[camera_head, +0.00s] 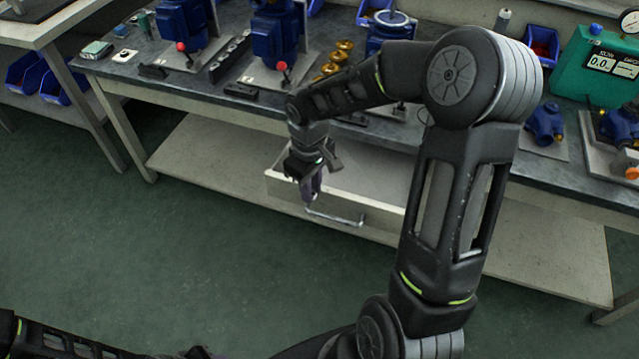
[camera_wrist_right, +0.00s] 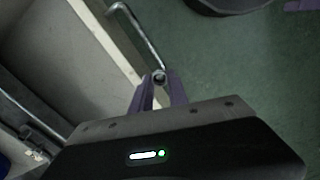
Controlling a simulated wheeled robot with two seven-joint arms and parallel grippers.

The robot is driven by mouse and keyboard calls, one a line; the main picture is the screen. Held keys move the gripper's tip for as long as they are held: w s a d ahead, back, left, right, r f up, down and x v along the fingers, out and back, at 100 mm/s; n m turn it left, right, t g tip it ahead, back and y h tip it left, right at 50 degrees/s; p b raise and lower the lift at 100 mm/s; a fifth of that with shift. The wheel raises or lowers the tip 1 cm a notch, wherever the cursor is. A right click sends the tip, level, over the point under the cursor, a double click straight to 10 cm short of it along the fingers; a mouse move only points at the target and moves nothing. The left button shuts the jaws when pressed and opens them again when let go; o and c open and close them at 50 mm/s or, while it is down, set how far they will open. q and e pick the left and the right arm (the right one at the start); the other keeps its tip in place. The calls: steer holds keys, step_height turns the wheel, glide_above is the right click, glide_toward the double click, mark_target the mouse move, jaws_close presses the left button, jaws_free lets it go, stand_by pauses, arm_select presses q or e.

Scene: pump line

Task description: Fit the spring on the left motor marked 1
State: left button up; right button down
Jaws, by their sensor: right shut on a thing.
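My right gripper (camera_head: 309,196) is at the left end of the open drawer's handle (camera_head: 338,218), in front of the bench. In the right wrist view, its purple fingers (camera_wrist_right: 159,82) are closed around the near end of the handle bar (camera_wrist_right: 148,38). The leftmost blue motor (camera_head: 183,22) stands on a plate at the back left of the bench, with a red-knobbed lever in front. I cannot read a number on it. I cannot make out a spring. My left arm shows at the bottom left; its gripper is out of view.
The drawer (camera_head: 375,185) is pulled out under the bench (camera_head: 130,75); its visible inside looks bare. A second blue motor (camera_head: 275,30), brass parts (camera_head: 338,57) and a green gauge box (camera_head: 597,65) stand on the bench. The green floor (camera_head: 150,240) in front is clear.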

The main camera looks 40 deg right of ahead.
steer(key=w+a+f+m+p, duration=0.1)
steer(key=w+a+p, duration=0.1)
steer(key=a, duration=0.3)
steer(key=w+a+f+m+p, duration=0.1)
steer(key=w+a+m+p, duration=0.1)
steer(key=a+p, duration=0.2)
steer(key=shift+w+a, duration=0.3)
steer(key=shift+a, duration=0.6)
